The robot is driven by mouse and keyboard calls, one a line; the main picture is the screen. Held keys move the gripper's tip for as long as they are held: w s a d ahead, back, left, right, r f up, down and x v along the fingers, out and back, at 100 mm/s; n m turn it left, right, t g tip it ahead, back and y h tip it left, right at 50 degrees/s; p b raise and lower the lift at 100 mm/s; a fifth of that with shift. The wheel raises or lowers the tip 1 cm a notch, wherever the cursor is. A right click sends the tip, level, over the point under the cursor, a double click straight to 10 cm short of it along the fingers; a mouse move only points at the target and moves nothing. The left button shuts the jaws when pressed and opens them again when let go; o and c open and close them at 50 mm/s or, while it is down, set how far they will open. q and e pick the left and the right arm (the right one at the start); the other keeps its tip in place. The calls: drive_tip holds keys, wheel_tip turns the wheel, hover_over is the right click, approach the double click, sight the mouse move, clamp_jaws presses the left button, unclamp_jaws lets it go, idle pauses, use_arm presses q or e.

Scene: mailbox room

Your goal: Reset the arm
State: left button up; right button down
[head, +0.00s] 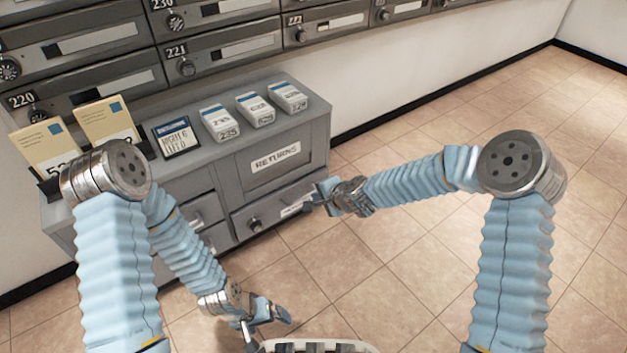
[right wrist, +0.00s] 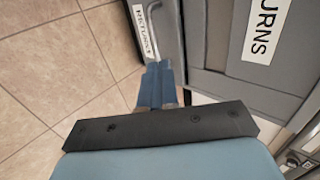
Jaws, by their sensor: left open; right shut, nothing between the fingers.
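My right arm reaches in from the right in the head view, and its gripper (head: 318,197) is beside the front of the grey cabinet, near the right end of the lower drawer (head: 275,212). In the right wrist view the blue fingers (right wrist: 158,88) are together with nothing between them, close to the drawer's label. Whether they touch the drawer, I cannot tell. My left gripper (head: 262,330) hangs low over the floor at the bottom of the head view, open and empty.
The grey cabinet (head: 318,135) has a "RETURNS" panel (head: 275,158) and drawers. On its top are card holders with envelopes (head: 108,122), a dark sign (head: 176,137) and several labelled white stacks (head: 254,108). Numbered mailboxes (head: 225,45) line the wall. The tiled floor (head: 410,245) at the right is clear.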

drive_tip(key=s+d+f+n+g+h, duration=0.1)
drive_tip(key=s+d+f+n+g, duration=0.25)
drive_tip(key=s, duration=0.55)
drive_tip(key=s+d+f+n+g, duration=0.15)
drive_tip(key=s+d+f, duration=0.25)
drive_tip(key=s+f, duration=0.45)
drive_tip(key=s+d+f+n+g+h, duration=0.1)
drive_tip(key=s+d+f+n+g, duration=0.2)
drive_tip(key=s, duration=0.8)
wheel_tip(320, 180, up, 13)
drive_tip(key=n+t+p, duration=0.1)
drive_tip(key=p, duration=1.3)
drive_tip(key=shift+s+d+y, duration=0.2)
drive_tip(key=shift+s+y, duration=0.1)
drive_tip(key=shift+s, duration=0.15)
